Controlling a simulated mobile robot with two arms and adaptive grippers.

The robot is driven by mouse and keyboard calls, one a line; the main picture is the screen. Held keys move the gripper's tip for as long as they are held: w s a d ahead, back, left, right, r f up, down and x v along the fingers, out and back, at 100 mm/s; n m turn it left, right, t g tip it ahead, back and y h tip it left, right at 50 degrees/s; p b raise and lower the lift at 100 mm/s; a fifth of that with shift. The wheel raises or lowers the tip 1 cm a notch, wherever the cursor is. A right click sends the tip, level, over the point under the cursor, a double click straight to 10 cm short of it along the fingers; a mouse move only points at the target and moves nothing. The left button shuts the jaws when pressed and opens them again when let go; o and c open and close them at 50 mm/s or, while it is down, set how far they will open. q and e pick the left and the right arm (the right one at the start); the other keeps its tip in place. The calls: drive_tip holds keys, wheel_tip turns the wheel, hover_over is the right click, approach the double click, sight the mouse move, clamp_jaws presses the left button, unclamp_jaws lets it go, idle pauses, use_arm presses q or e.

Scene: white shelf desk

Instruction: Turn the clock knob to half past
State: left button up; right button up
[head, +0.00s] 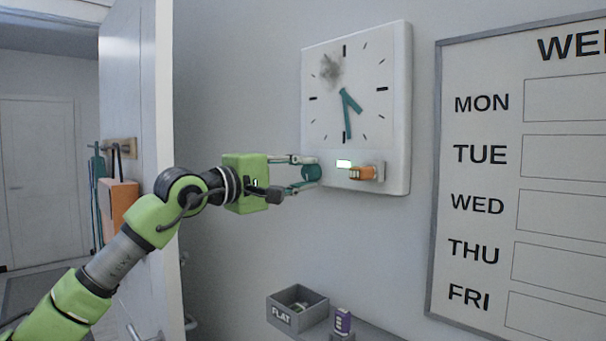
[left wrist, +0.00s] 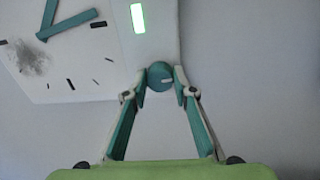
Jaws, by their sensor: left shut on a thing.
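The white square clock (head: 376,62) hangs on the wall, with black marks and two teal hands. The long hand (head: 347,122) points about straight down at the six mark. The short hand (head: 352,103) points to the lower right. The round teal knob (head: 313,173) is at the clock's lower left; in the left wrist view the knob (left wrist: 160,77) has a pale line across it, lying roughly level in that picture. My left gripper (head: 306,172) is shut on the knob, one finger on each side. A small green light panel (head: 343,163) glows beside it.
An orange block-like part (head: 362,173) sits right of the green panel. A grey smudge (head: 331,69) marks the clock face. A weekday board (head: 434,170) hangs to the right. Below is a grey bin (head: 283,316) labelled FLAT, with a purple item (head: 343,320) beside it. A door stands at left.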

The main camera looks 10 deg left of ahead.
use_arm(q)
drive_tip(key=shift+m, duration=0.8)
drive_tip(key=shift+f, duration=0.1)
drive_tip(key=o, duration=1.1)
drive_tip(key=shift+s, duration=0.1)
drive_tip(key=v, duration=1.2)
